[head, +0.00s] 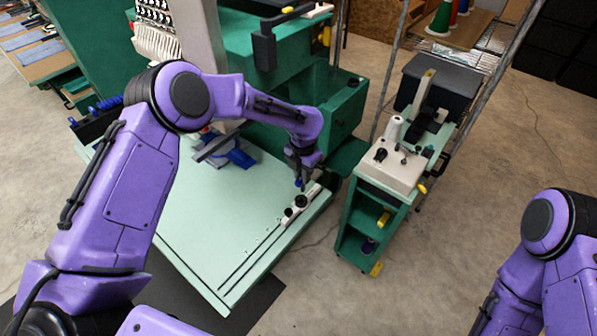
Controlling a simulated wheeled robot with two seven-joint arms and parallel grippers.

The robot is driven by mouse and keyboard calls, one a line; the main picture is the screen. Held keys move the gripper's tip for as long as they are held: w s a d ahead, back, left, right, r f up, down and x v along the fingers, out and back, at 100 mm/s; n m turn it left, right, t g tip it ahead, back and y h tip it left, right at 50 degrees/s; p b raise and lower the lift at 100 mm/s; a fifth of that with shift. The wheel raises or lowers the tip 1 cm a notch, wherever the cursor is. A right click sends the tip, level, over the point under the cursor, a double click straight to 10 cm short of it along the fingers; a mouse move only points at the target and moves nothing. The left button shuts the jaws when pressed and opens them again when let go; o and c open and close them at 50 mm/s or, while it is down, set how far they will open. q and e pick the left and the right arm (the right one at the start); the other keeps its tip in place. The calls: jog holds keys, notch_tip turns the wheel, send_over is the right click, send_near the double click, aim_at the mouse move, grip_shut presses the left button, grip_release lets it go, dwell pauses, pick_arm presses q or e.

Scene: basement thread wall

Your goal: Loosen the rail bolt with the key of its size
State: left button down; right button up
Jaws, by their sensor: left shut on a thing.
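My left gripper (300,174) is above the right part of the pale green table (205,225), pointing down. It is shut on a small blue thing (298,183), which looks like the handle of a key; its size cannot be read. Just below it, a light rail (311,193) with black round parts (300,201) lies along the table's right edge. The rail bolt itself is too small to make out, and I cannot tell whether the key touches it. My right arm shows at the lower right, but its gripper is out of view.
A green machine (325,100) stands behind the table. A green cart (372,215) with a beige device (393,160) on top stands to the right, across a narrow floor gap. A metal rack (470,60) with coloured cones is behind it. The concrete floor at front right is clear.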

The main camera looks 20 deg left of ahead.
pick_arm(q)
jog(key=shift+a+f+b, duration=0.2)
jog(key=shift+f+b, duration=0.25)
jog(key=shift+f, duration=0.35)
jog(key=shift+s+f+b, duration=0.1)
jog(key=shift+f+b, duration=1.75)
jog(key=shift+f, duration=0.4)
jog(key=shift+r+n+p, duration=0.25)
jog(key=shift+n+p, duration=0.25)
jog(key=shift+n, duration=0.6)
jog(key=n+p, duration=0.1)
jog(key=n, duration=0.5)
jog(key=shift+n, duration=0.4)
jog(key=n+p, duration=0.1)
jog(key=n, duration=0.3)
jog(key=shift+n, duration=0.4)
jog(key=n, duration=0.2)
jog(key=n+p, duration=0.1)
jog(key=n, duration=0.1)
jog(key=shift+w+r, duration=0.1)
jog(key=shift+w, duration=0.1)
jog(key=c, duration=1.4)
grip_release()
jog(key=shift+n, duration=0.9)
jog(key=o, duration=0.5)
jog(key=shift+c, duration=0.2)
jog(key=shift+s+f, duration=0.1)
jog(key=shift+f, duration=0.1)
